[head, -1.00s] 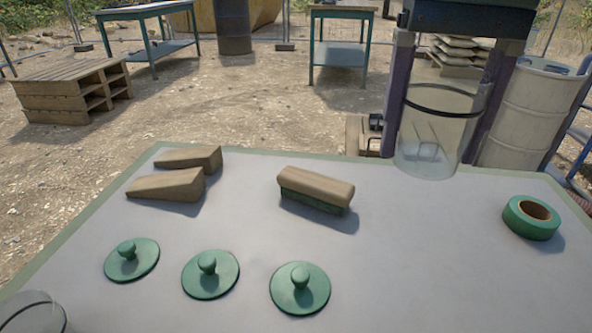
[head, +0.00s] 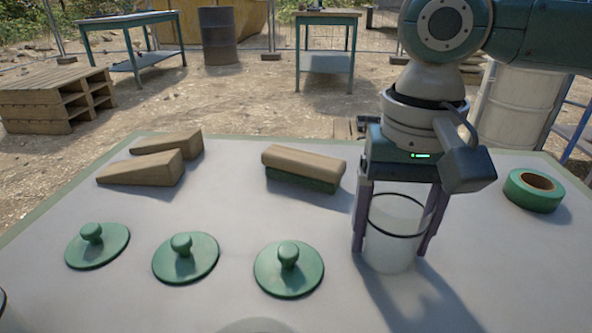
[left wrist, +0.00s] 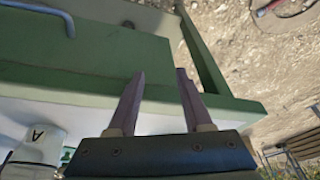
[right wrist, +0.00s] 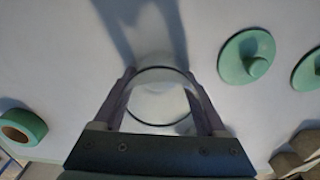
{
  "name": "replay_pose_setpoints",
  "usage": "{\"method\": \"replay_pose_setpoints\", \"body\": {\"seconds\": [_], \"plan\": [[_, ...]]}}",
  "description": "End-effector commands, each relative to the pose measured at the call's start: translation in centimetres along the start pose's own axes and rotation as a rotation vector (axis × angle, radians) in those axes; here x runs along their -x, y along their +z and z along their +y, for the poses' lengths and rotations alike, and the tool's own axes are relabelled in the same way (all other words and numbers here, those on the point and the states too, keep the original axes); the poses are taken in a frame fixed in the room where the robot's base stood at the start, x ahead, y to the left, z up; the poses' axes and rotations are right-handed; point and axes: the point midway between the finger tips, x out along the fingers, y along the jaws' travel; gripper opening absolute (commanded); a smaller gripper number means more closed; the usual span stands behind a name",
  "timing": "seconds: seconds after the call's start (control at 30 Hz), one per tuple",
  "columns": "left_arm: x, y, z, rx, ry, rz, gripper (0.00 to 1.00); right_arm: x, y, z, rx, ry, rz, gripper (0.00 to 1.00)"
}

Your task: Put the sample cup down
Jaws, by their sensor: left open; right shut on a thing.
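The sample cup (head: 390,254) is a clear cylinder with a dark band near its top. My right gripper (head: 392,248) points down with its fingers on both sides of the cup, shut on it. The cup is upright, its base at or very near the grey tabletop (head: 480,235); I cannot tell if it touches. In the right wrist view the cup (right wrist: 160,98) sits between the fingers. My left gripper (left wrist: 158,76) is open and empty in the left wrist view, by a green table edge (left wrist: 80,60). It is out of the head view.
Green lids (head: 289,268) lie left of the cup. A wood-backed brush (head: 303,168), wooden wedges (head: 142,168) and green tape (head: 533,190) are farther out. A clear rim (head: 255,326) shows at the bottom edge. A white bottle (left wrist: 38,148) is near my left gripper.

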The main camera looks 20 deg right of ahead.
Motion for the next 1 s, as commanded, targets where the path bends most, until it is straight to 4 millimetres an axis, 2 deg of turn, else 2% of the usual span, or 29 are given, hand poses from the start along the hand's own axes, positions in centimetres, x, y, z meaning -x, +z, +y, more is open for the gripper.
{"method": "replay_pose_setpoints", "body": {"seconds": [0.33, 0.37, 0.57, 0.87, 1.0], "plan": [[0.3, -0.1, 0.0, 0.0, 0.0, 0.0, 0.5, -0.2, 0.1, 0.0, 0.001, 0.0, -0.002, 0.21], [0.2, -0.1, 0.0, 0.0, 0.0, 0.0, 0.5, -0.2, 0.0, 0.0, 0.001, 0.0, -0.001, 0.77], [0.2, -0.1, 0.0, 0.0, 0.0, 0.0, 0.5, -0.2, 0.0, 0.0, 0.001, 0.0, -0.001, 1.0], [0.0, 0.0, 0.0, 0.0, 0.0, 0.0, 0.5, 0.1, -0.1, 0.0, 0.0, -0.001, 0.002, 1.0], [1.3, -0.4, 0.0, 0.0, 0.0, -0.001, 0.5, 2.4, 0.0, -0.1, 0.0, -0.002, 0.001, 1.0]]}}
